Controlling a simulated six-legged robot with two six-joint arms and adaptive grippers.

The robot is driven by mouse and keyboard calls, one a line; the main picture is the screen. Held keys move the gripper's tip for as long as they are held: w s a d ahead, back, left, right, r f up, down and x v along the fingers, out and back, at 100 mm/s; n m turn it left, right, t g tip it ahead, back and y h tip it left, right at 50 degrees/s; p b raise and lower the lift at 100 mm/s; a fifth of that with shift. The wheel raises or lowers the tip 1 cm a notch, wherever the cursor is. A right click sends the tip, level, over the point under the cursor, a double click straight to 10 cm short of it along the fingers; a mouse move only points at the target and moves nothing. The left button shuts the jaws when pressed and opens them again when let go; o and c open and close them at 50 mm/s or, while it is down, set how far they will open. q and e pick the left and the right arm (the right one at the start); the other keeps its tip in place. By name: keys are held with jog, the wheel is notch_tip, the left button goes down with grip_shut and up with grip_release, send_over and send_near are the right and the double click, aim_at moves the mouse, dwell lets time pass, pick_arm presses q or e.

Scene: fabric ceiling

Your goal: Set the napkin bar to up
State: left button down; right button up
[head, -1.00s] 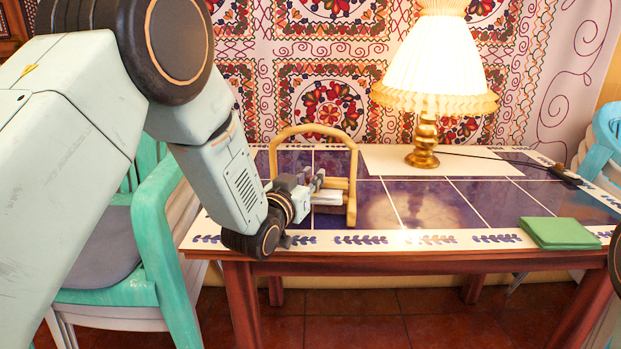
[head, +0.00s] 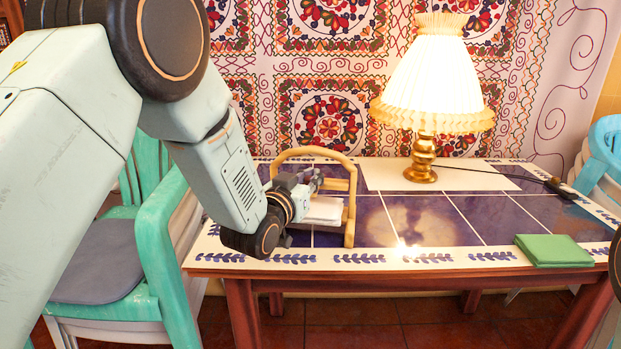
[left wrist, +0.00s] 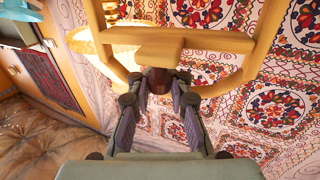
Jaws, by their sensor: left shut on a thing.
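The wooden napkin holder (head: 350,215) stands on the tiled table, with an arched frame and white napkins (head: 322,211) in it. Its wooden bar (head: 335,184) crosses above the napkins, with a gap between. My left gripper (head: 316,180) reaches in from the left at the bar's height. In the left wrist view, the fingers of my left gripper (left wrist: 158,88) are closed around a brown knob (left wrist: 157,80) in front of the wooden bar (left wrist: 160,50). The arched frame (left wrist: 235,82) surrounds it there. The gripper partly hides the bar in the head view. My right gripper is not in view.
A lit lamp (head: 425,160) stands behind and right of the holder, its cord running right. A folded green cloth (head: 553,250) lies at the table's front right. The tiled table top (head: 450,220) between them is clear. A green chair (head: 155,255) stands at the left.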

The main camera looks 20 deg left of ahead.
pick_arm(q)
jog(key=shift+f, duration=0.1)
jog(key=c, duration=1.2)
grip_release()
jog(key=shift+s, duration=0.1)
jog(key=s, duration=0.4)
jog(key=s+a, duration=0.1)
jog(key=s, duration=0.6)
jog(key=shift+s+a, duration=0.35)
